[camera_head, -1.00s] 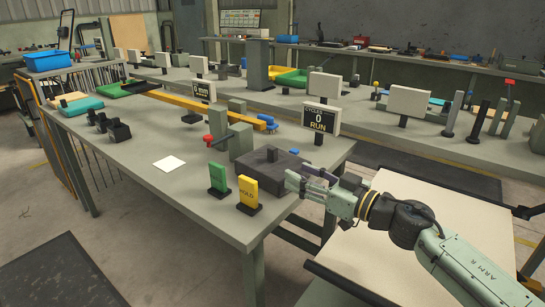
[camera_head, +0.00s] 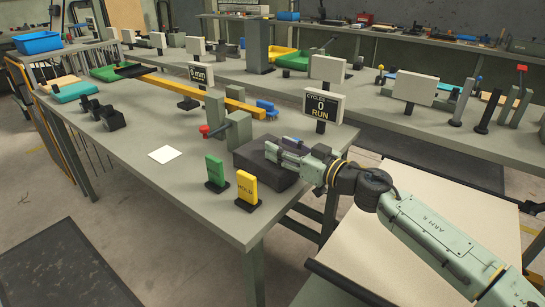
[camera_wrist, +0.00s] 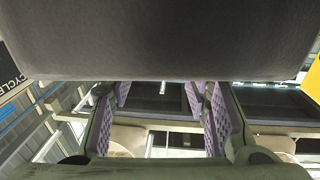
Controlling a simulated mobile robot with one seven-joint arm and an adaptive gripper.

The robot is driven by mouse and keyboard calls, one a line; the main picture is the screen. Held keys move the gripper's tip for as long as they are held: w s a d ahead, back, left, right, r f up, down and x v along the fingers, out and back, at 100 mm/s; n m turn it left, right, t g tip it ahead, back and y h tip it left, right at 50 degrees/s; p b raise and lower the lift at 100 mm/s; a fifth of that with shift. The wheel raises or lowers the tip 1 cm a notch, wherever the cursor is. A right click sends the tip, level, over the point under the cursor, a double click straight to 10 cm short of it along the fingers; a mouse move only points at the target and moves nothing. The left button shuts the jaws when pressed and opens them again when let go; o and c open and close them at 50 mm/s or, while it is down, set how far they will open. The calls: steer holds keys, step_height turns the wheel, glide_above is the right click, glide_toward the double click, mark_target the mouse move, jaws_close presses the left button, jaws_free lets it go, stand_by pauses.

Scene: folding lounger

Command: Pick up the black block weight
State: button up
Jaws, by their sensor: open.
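The black block weight (camera_head: 262,170) is a wide, dark block lying near the right front corner of the grey workbench (camera_head: 205,205). It fills the upper part of the wrist view (camera_wrist: 160,40). A small dark handle that showed on its top is now mostly hidden behind my fingers. My gripper (camera_head: 280,149) reaches in from the right, its fingers over the block's right part in the head view. In the wrist view the open fingers (camera_wrist: 165,105) have purple pads with a clear gap between them. I cannot tell whether the fingers touch the block.
A green sign block (camera_head: 215,171) and a yellow sign block (camera_head: 247,187) stand close in front of the weight. A grey post with a red knob (camera_head: 236,131) stands behind it, and the "CYCLES 0 RUN" sign (camera_head: 322,106) stands to its right. A pale board (camera_head: 405,230) lies below my arm.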

steer(key=shift+x, duration=1.1)
jaws_close()
steer(key=shift+r, duration=0.15)
